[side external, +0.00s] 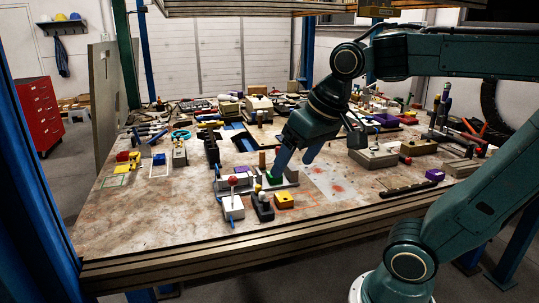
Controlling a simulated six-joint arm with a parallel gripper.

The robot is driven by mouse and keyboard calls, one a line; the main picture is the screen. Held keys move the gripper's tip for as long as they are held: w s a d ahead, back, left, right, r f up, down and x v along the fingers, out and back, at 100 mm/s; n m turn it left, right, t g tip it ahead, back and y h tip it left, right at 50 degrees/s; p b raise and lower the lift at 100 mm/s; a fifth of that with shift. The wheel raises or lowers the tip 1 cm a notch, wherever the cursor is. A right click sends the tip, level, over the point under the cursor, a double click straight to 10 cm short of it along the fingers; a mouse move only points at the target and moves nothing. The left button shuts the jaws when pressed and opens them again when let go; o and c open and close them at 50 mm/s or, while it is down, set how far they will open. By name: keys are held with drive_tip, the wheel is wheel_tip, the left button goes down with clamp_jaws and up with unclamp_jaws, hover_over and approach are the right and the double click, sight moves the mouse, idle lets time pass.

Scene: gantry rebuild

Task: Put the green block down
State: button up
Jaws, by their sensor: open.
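The green block (273,179) sits low among small parts near the front middle of the table, by a grey angled tray or bracket (291,178). My gripper (294,160) is just above and to the right of it, pointing down, with its blue fingers apart. The left finger is close to the block; whether it touches cannot be told. Nothing shows held between the fingers. Part of the block's surroundings is hidden by small parts in front.
A purple block (435,175) lies right. The table's front left (140,220) is clear; the back is crowded.

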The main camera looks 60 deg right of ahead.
drive_tip(key=s+a+f+n, duration=0.2)
drive_tip(key=s+f+n, duration=0.1)
drive_tip(key=s, duration=0.2)
drive_tip(key=shift+f+t, duration=0.15)
drive_tip(key=shift+t, duration=0.15)
idle(0.4)
